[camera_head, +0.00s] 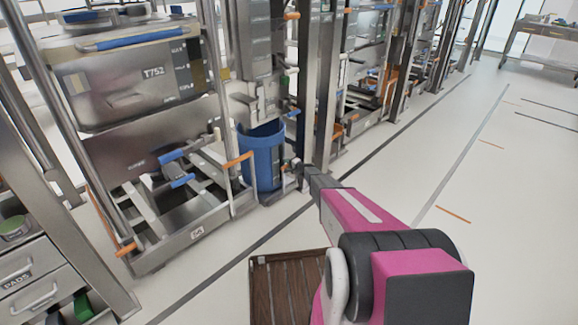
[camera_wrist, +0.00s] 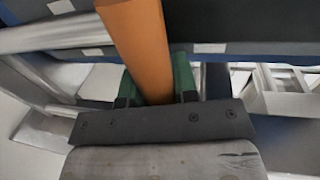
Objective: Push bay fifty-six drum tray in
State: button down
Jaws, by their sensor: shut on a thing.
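A blue drum (camera_head: 261,155) stands low in the rack in the head view, on the drum tray (camera_head: 272,197), whose front edge shows by the floor. My gripper (camera_head: 296,170) is at the right front of the drum in the head view. In the wrist view its green-padded fingers (camera_wrist: 157,88) are shut on an orange handle (camera_wrist: 140,45), which runs upward between them. Blue and dark surfaces lie behind the handle. The fingertips are small and partly hidden in the head view. I cannot tell how far out the tray stands.
To the left is a metal bay with a low frame (camera_head: 200,232), an orange handle and a small label. Above it is a steel container (camera_head: 125,80) marked T752. Drawers (camera_head: 35,275) stand at the lower left. A brown slatted surface (camera_head: 285,285) is near my arm. The right floor is clear.

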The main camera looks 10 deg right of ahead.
jog(key=shift+w+a, duration=0.15)
jog(key=shift+w, duration=0.15)
jog(key=c, duration=0.9)
grip_release()
jog(key=shift+s, duration=0.15)
jog(key=v, duration=1)
jog(key=shift+s, duration=0.25)
